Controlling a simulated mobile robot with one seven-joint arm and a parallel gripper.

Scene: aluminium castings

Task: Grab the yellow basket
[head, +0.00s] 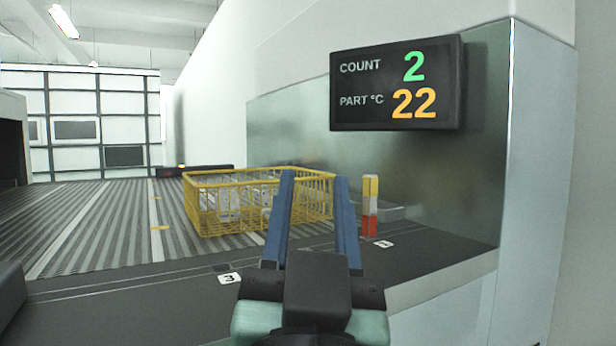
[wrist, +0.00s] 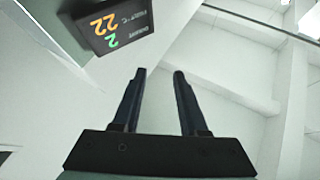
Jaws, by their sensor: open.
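The yellow basket (head: 204,208) is a wire-mesh crate standing on the ribbed conveyor in the head view. Pale, greyish items show through its mesh, but I cannot tell what they are. My gripper (head: 314,176) has two long blue fingers, apart and pointing up, with nothing between them. In the head view the fingers overlap the basket's right part and hide some of it. The wrist view shows my gripper (wrist: 158,72) open and empty against wall and ceiling; the basket is not in that view.
Number markers (head: 229,278) lie on the dark front strip. The conveyor left of the basket is clear.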

